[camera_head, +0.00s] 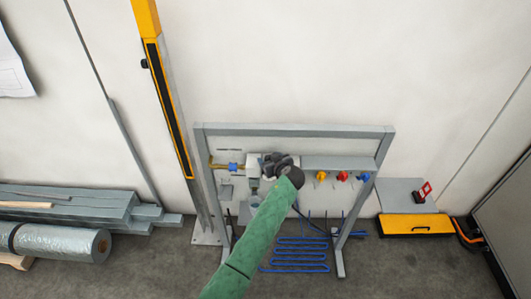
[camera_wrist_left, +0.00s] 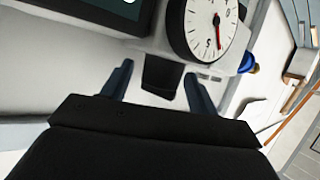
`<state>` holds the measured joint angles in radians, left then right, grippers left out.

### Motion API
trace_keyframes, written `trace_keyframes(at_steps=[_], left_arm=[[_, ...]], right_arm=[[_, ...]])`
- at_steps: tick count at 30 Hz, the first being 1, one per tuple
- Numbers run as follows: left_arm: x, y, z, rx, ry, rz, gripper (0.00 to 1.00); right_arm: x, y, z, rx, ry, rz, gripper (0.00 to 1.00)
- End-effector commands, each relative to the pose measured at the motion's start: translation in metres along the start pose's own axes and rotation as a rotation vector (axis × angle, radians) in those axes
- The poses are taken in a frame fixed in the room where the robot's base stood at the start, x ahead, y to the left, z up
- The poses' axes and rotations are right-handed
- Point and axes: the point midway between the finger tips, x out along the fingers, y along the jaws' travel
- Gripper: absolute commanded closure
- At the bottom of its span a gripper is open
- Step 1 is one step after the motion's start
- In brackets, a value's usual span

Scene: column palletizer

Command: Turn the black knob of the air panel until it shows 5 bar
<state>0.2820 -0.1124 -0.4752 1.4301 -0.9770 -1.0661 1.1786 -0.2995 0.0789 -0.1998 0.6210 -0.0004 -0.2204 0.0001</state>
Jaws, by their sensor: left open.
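The air panel (camera_head: 292,131) is a grey frame against the wall in the head view. My left gripper (camera_head: 277,163) is in front of its left half and hides the parts behind. In the left wrist view, the black knob (camera_wrist_left: 162,77) sits below a round white gauge (camera_wrist_left: 208,28) with a black rim and a red needle. I cannot read the needle's value surely. The two dark fingers of my left gripper (camera_wrist_left: 158,71) are open, one on each side of the knob, with gaps visible on both sides. My right gripper is not in view.
A blue fitting (camera_wrist_left: 249,63) is right of the gauge, and a dark screen (camera_wrist_left: 108,8) is upper left. Yellow, red and blue knobs (camera_head: 342,177) line the panel's right half. Blue coiled tubing (camera_head: 298,254) hangs below. A yellow-fronted box (camera_head: 416,224) stands right.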

Motion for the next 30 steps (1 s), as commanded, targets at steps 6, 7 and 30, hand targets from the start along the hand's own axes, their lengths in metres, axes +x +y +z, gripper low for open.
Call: trace_keyframes(at_steps=[6, 7, 30], left_arm=[[-0.0014, 0.0004, 0.0027, 0.001, 0.0, 0.0, 0.4], [-0.0014, 0.0004, 0.0027, 0.001, 0.0, 0.0, 0.4], [0.0, -0.0011, 0.0034, 0.023, -0.002, 0.058, 0.84]], right_arm=[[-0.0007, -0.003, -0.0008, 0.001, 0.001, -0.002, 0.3], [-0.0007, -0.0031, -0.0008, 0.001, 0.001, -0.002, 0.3], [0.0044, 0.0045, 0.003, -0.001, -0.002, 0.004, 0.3]])
